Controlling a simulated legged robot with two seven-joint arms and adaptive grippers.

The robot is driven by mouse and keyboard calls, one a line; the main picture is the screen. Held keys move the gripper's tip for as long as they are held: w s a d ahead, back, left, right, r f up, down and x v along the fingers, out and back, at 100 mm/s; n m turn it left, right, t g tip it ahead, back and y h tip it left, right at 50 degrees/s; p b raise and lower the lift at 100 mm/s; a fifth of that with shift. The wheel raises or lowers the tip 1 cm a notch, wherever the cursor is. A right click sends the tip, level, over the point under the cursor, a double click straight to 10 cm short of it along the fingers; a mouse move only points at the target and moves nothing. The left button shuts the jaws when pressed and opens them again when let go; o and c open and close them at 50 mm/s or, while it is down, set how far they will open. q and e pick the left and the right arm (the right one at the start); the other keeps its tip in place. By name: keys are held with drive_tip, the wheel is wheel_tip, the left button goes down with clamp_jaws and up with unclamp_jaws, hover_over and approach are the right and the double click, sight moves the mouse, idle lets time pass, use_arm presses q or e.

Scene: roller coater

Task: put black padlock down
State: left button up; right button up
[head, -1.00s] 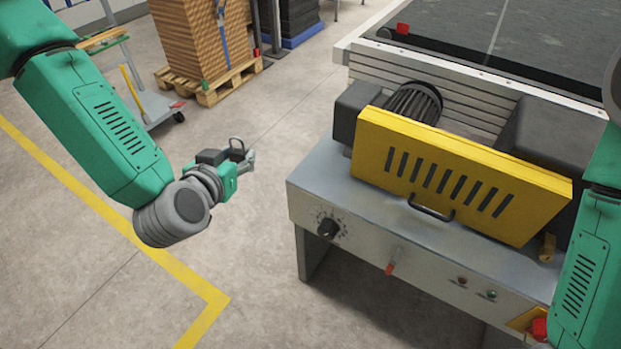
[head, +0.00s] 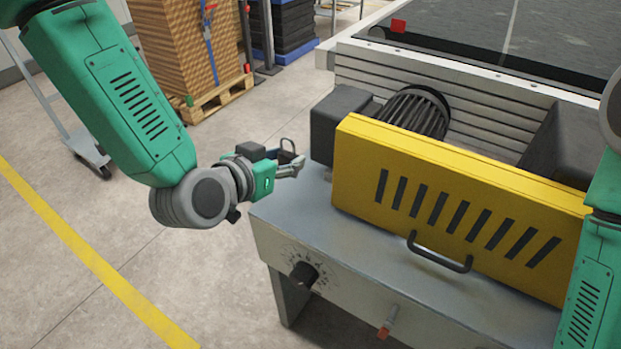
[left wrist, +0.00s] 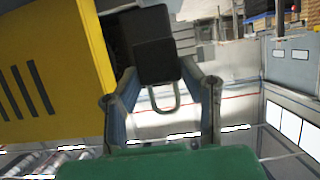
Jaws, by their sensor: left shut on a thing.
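My left gripper (head: 292,168) is shut on the black padlock (head: 287,158), near the left end of the grey machine top (head: 300,215). In the left wrist view the padlock (left wrist: 155,62) is a dark block between the two fingertips (left wrist: 160,70), with its grey shackle loop showing toward the camera. In the head view the shackle stands up above the fingers, and most of the body is hidden by them. Whether the padlock touches the machine top cannot be told. My right gripper is out of view; only part of that arm shows at the right edge.
A yellow slotted guard (head: 450,215) with a black handle (head: 440,255) stands on the machine, with a black motor (head: 415,110) behind it. A dark housing (head: 338,120) is close beyond my left gripper. The left strip of the machine top is bare. Stacked cardboard (head: 185,50) stands behind.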

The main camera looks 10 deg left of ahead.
use_arm(q)
drive_tip(key=shift+w+d+f+b, duration=0.1)
drive_tip(key=shift+d+f+b, duration=0.15)
drive_tip(key=shift+f, duration=0.3)
drive_tip(key=shift+w+d+f+b, duration=0.1)
drive_tip(key=shift+d+f+b, duration=0.15)
drive_tip(key=shift+f, duration=0.25)
drive_tip(key=b, duration=0.1)
hover_over(290, 206)
drive_tip(key=f, duration=0.4)
drive_tip(key=shift+a+f, duration=0.1)
drive_tip(key=shift+a, duration=0.25)
drive_tip(key=f, duration=0.1)
drive_tip(key=d+f+b, duration=0.1)
drive_tip(key=f, duration=0.1)
drive_tip(key=shift+d, duration=0.25)
drive_tip(key=shift+a+f, duration=0.15)
drive_tip(key=shift+a, duration=0.1)
drive_tip(key=o, duration=1.2)
drive_tip(key=shift+a, duration=0.2)
drive_tip(key=shift+o, duration=0.2)
drive_tip(key=shift+a, duration=0.15)
drive_tip(key=shift+d, duration=0.2)
drive_tip(key=shift+s+r, duration=0.2)
drive_tip(key=p+v, duration=0.6)
drive_tip(key=v, duration=0.5)
drive_tip(key=shift+s+p, duration=0.3)
